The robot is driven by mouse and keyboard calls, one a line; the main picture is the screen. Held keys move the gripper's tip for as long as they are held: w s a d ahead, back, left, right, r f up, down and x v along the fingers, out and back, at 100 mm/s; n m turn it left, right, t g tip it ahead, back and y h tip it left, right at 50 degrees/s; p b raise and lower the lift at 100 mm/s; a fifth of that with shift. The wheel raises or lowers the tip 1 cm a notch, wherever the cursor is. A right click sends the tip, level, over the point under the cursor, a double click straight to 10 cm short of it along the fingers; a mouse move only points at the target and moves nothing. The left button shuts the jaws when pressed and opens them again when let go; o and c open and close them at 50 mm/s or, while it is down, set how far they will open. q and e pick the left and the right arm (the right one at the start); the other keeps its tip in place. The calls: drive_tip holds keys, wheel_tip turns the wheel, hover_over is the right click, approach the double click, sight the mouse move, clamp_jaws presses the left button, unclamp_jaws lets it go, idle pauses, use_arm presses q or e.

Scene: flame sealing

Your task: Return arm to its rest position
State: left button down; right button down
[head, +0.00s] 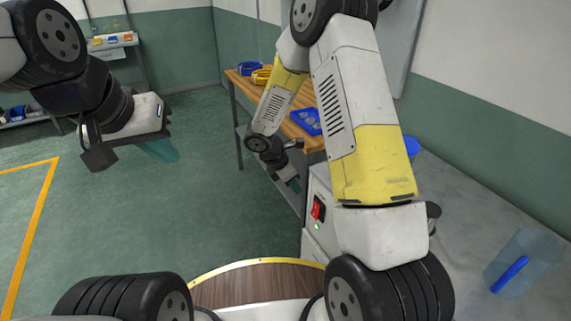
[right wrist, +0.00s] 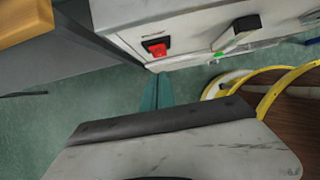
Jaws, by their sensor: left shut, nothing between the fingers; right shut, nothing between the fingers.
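My left gripper (head: 163,150) hangs at the upper left in the head view, over open floor. Its teal fingers are closed with nothing between them. My right arm reaches from the right of the head view down past the wooden bench. My right gripper (head: 292,184) is low beside the bench and left of the white machine. Its teal fingers (right wrist: 157,92) are together and empty in the right wrist view, just below the machine's lower edge in the picture. The white machine (right wrist: 190,25) has a red switch (head: 317,208) and a lit green lamp (head: 317,226).
The wooden bench (head: 240,82) carries a blue tray (head: 306,121) and blue and yellow bins (head: 261,76). A clear container (head: 528,262) with a blue stick (head: 510,274) stands on the grey surface (head: 470,200) at right. Green floor is free at left.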

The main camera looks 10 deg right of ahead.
drive_tip(key=s+d+r+m+y, duration=0.15)
drive_tip(key=s+r+m, duration=0.3)
drive_tip(key=r, duration=0.55)
drive_tip(key=s+d+r+m+y, duration=0.1)
drive_tip(key=s+d+r+m, duration=0.25)
drive_tip(key=r+m, duration=0.4)
drive_tip(key=s+a+r+m+t+y, duration=0.3)
drive_tip(key=s+r+m, duration=0.6)
drive_tip(key=s+r, duration=0.4)
drive_tip(key=shift+s+a+r+t+y, duration=0.15)
drive_tip(key=shift+s+r+t+y, duration=0.25)
drive_tip(key=shift+s+t+y, duration=0.55)
